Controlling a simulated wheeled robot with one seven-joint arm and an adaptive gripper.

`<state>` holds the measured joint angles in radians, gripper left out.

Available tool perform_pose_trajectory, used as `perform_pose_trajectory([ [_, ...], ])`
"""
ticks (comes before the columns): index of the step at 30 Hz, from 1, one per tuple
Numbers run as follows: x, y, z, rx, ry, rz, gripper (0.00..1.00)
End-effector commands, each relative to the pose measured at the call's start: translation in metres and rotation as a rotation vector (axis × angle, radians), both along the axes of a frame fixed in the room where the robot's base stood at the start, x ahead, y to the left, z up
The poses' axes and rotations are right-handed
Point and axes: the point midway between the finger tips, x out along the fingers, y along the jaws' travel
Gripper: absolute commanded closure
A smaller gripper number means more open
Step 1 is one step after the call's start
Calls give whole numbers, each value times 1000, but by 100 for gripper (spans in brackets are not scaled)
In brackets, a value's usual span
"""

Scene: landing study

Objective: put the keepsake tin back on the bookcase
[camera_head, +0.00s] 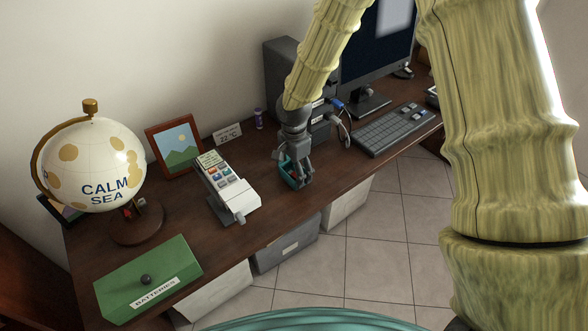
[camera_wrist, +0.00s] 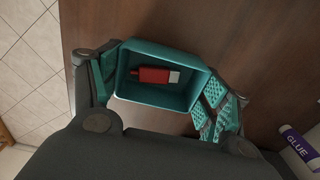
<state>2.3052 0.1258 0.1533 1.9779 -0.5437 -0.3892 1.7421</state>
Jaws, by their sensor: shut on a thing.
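A small teal open-topped box (camera_head: 287,170) is between the fingers of my gripper (camera_head: 296,176), over the desk near its front edge. The wrist view shows the teal box (camera_wrist: 185,60) from above, with a red stick with a pale end (camera_wrist: 153,75) lying inside. The fingers of my gripper (camera_wrist: 166,90) press on its left and right sides. I cannot tell whether the box touches the desk. No label shows on it, so I cannot tell if it is the keepsake tin. No bookcase can be clearly made out.
The dark wooden desk (camera_head: 275,215) holds a globe (camera_head: 105,165), a green box labelled BATTERIES (camera_head: 150,275), a picture frame (camera_head: 175,145), a card terminal (camera_head: 228,188), a computer tower (camera_head: 287,70) and a keyboard (camera_head: 390,128). A glue stick (camera_wrist: 298,147) lies at lower right.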

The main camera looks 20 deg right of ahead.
Motion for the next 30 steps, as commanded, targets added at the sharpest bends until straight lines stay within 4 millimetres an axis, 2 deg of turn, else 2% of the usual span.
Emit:
perform_pose_trajectory([
  [3,0,0,-3,-1,1,0,51],
  [4,0,0,-3,-1,1,0,23],
  [7,0,0,-3,0,0,0,4],
  [26,0,0,-5,1,-1,0,3],
  [30,1,0,13,-1,-3,0,3],
])
